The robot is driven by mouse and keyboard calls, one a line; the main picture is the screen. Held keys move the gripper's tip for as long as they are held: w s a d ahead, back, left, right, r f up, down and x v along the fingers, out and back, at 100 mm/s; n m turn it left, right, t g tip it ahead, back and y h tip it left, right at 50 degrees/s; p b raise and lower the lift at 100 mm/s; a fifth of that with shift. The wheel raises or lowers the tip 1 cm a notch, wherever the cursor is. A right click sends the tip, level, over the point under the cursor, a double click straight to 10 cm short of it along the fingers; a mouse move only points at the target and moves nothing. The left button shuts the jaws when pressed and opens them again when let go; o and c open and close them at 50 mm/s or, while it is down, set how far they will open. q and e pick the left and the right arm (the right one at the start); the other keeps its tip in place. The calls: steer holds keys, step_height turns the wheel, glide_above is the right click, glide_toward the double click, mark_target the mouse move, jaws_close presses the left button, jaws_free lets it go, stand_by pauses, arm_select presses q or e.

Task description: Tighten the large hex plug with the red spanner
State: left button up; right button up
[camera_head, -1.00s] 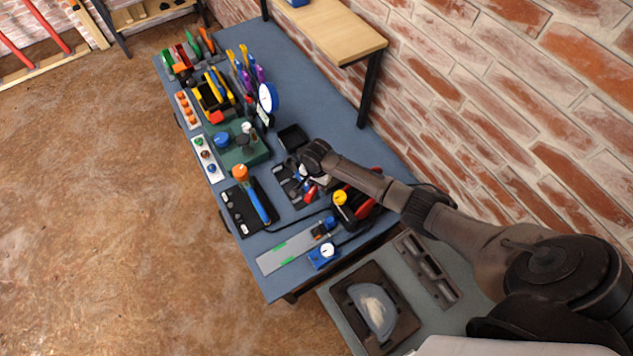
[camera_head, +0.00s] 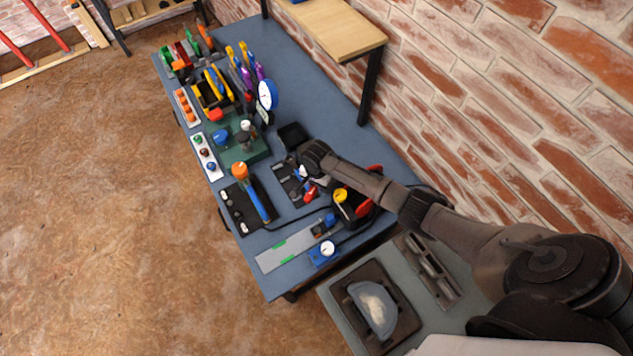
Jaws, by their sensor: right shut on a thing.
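My right gripper (camera_head: 308,183) is low over a dark tool tray (camera_head: 284,187) on the blue bench. It is shut on a small red piece, which looks like the red spanner (camera_head: 311,194). The wrist hides most of the grip. A green fixture block (camera_head: 255,152) stands up-left of the gripper, apart from it. It carries a grey upright part (camera_head: 243,141), a blue knob (camera_head: 221,137) and a red knob (camera_head: 215,115). I cannot tell for sure which part is the large hex plug. My left gripper is out of view.
A black mat (camera_head: 236,211) with an orange-and-blue tool (camera_head: 256,198) lies left of the tray. A bin with red and yellow handles (camera_head: 350,210) stands close under my right forearm. A round dial (camera_head: 268,95) stands behind the block. The brick wall (camera_head: 480,90) bounds the right.

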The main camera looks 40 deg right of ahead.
steer(key=shift+p, duration=0.4)
stand_by(0.7)
steer(key=shift+p, duration=0.35)
stand_by(0.4)
steer(key=shift+f+b, duration=0.3)
steer(key=shift+f, duration=0.15)
steer(key=shift+f+b, duration=0.35)
steer(key=shift+f, duration=0.25)
stand_by(0.5)
steer(key=shift+f, duration=0.35)
steer(key=shift+w, duration=0.1)
stand_by(0.6)
